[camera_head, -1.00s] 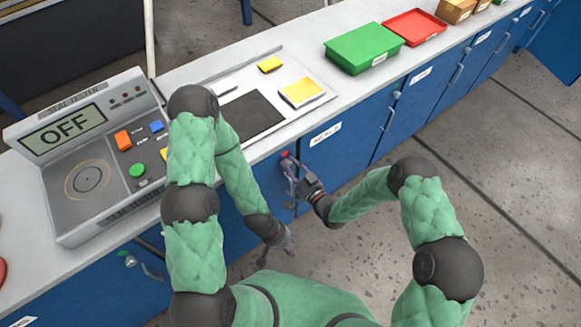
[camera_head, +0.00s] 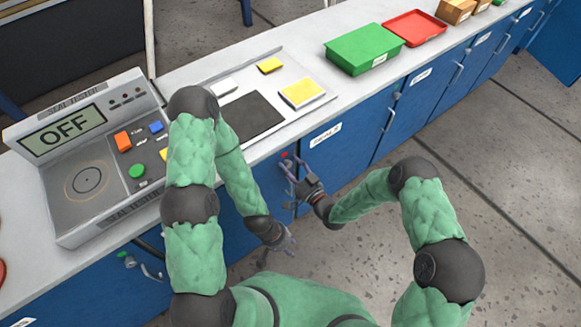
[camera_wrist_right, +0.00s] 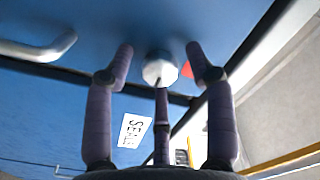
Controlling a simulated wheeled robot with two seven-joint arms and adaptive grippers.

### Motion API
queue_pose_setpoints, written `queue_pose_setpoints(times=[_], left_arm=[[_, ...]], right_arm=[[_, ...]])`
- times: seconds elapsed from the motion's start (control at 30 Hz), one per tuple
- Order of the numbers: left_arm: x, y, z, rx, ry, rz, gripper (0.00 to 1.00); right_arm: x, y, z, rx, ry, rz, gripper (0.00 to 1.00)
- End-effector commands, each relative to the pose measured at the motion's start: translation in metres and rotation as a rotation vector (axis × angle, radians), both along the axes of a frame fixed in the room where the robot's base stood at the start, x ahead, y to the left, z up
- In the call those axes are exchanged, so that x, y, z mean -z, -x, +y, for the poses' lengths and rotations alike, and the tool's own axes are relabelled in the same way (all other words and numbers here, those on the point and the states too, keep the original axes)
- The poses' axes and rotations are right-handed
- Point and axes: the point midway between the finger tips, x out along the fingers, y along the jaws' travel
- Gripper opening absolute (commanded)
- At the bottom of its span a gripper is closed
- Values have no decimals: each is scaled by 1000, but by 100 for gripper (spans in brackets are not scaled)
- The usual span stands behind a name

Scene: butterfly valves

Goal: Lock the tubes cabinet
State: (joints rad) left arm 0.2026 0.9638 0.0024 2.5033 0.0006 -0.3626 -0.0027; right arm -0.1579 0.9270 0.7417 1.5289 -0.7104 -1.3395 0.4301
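My right gripper (camera_head: 289,168) is in front of a blue cabinet door just under the counter edge, at a small lock with a red mark (camera_head: 284,156). In the right wrist view its fingers (camera_wrist_right: 160,62) are spread, with the pale round lock knob (camera_wrist_right: 160,70) between and beyond them; the red mark (camera_wrist_right: 187,69) shows just right of the knob. Contact with the knob cannot be told. My left gripper (camera_head: 290,242) hangs low, away from the doors, its fingers too small to read. Which door is the tubes cabinet cannot be read in the head view.
A labelled blue door (camera_head: 340,150) is right of the lock; a label reading SEALS (camera_wrist_right: 134,130) shows in the wrist view. A lock with a green mark (camera_head: 124,256) is lower left. A seal tester (camera_head: 90,160) reading OFF and a green bin (camera_head: 364,48) stand on the counter.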

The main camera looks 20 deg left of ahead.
Motion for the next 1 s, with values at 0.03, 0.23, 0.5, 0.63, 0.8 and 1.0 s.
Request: queue_pose_setpoints(times=[0.03, 0.23, 0.5, 0.63, 0.8, 1.0], left_arm=[[0, 0, 0, 0, 0, 0, 40], [0, 0, 0, 0, 0, 0, 40], [0, 0, 0, 0, 0, 0, 40], [0, 0, 0, 0, 0, 0, 40], [0, 0, 0, 0, 0, 0, 40], [0, 0, 0, 0, 0, 0, 40]], right_arm=[[0, 0, 0, 0, 0, 0, 55], [0, 4, -6, 1, 0, 1, 55], [1, 31, -43, 5, -1, 3, 55], [1, 47, -63, 4, 1, 4, 55], [1, 63, -83, 4, 0, 1, 55], [0, 73, -94, 1, 0, 1, 55]])
